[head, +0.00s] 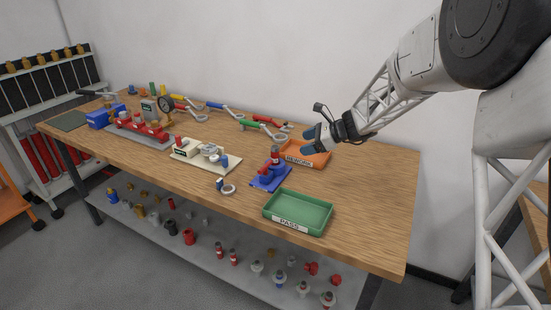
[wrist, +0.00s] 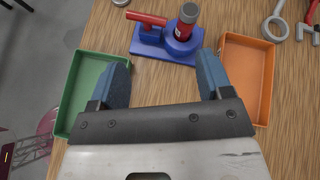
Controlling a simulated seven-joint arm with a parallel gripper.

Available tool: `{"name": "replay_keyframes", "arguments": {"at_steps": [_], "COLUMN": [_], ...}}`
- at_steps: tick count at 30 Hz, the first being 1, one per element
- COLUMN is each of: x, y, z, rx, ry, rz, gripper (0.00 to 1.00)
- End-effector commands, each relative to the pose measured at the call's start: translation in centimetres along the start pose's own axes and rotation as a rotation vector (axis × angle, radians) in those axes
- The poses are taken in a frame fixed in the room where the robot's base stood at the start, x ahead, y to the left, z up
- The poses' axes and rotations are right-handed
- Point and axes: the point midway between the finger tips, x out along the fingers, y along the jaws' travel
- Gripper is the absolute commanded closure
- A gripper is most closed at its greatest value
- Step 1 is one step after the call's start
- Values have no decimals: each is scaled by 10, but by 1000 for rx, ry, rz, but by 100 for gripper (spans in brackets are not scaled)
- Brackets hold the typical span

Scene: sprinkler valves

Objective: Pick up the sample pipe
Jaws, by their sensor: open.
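A short red pipe with a grey top, which looks like the sample pipe (head: 275,156), stands upright in a blue fixture (head: 268,181) on the workbench. In the wrist view the pipe (wrist: 187,21) is at the top centre, in the round blue holder of the fixture (wrist: 150,50). A red handle lies across the left of the fixture. My gripper (head: 312,138) is above and to the right of the pipe in the head view. In the wrist view my gripper (wrist: 164,72) has its blue fingers wide apart, with only bare wood between them. It is apart from the pipe.
A green PASS tray (head: 298,212) and an orange REWORK tray (head: 304,155) flank the fixture, both empty where visible. A cream fixture (head: 205,156) and a loose ring-shaped tool (head: 228,189) are to the left. Several coloured-handled tools lie along the back.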

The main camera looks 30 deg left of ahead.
Motion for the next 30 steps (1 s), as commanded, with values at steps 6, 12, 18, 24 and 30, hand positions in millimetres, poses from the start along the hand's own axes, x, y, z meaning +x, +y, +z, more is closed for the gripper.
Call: {"name": "replay_keyframes", "arguments": {"at_steps": [6,12,18,24,30], "x": [56,84,89,89,97], "y": [-30,-42,-46,-45,-45], "z": [-12,-18,-19,-19,-18], "rx": [118,181,195,194,193], "ry": [-80,-119,-129,-128,-128], "rz": [-8,-13,-15,-15,-13], "gripper": [27,27,27,27,27]}}
